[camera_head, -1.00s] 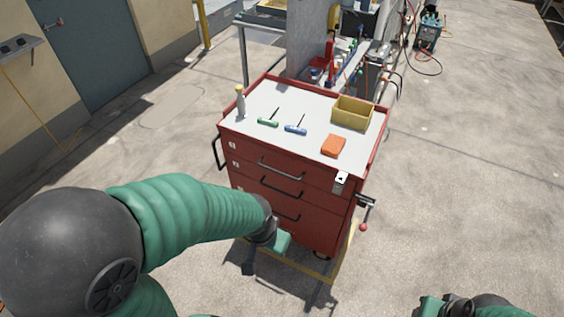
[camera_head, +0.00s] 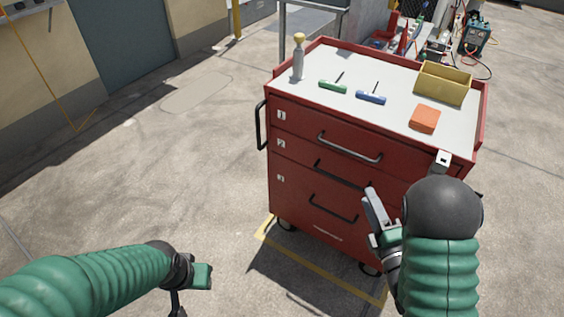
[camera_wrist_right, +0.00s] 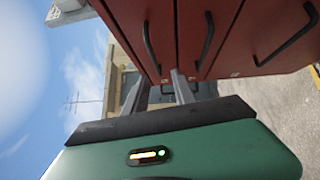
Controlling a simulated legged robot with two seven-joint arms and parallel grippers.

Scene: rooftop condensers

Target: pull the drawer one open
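Drawer one (camera_head: 305,130) is the top drawer of a red cabinet, beside a label "1". It looks shut, with a pale bar handle (camera_head: 350,148) across its front. My right gripper (camera_head: 371,210) is raised in front of the lower drawers, right of and below that handle, apparently apart from it. In the right wrist view its two fingers (camera_wrist_right: 162,88) are spread with nothing seen between them. Red drawer fronts and dark-looking handles show beyond; I cannot tell which is drawer one there. My left gripper (camera_head: 190,280) is low, left of the cabinet; its fingers are unclear.
Drawers two (camera_head: 290,148) and three (camera_head: 290,188) below have black handles. A bottle (camera_head: 298,62), green (camera_head: 333,87) and blue (camera_head: 371,97) T-handled tools, an orange block (camera_head: 425,119) and a yellow bin (camera_head: 443,84) stand on top. The floor left of the cabinet is clear.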

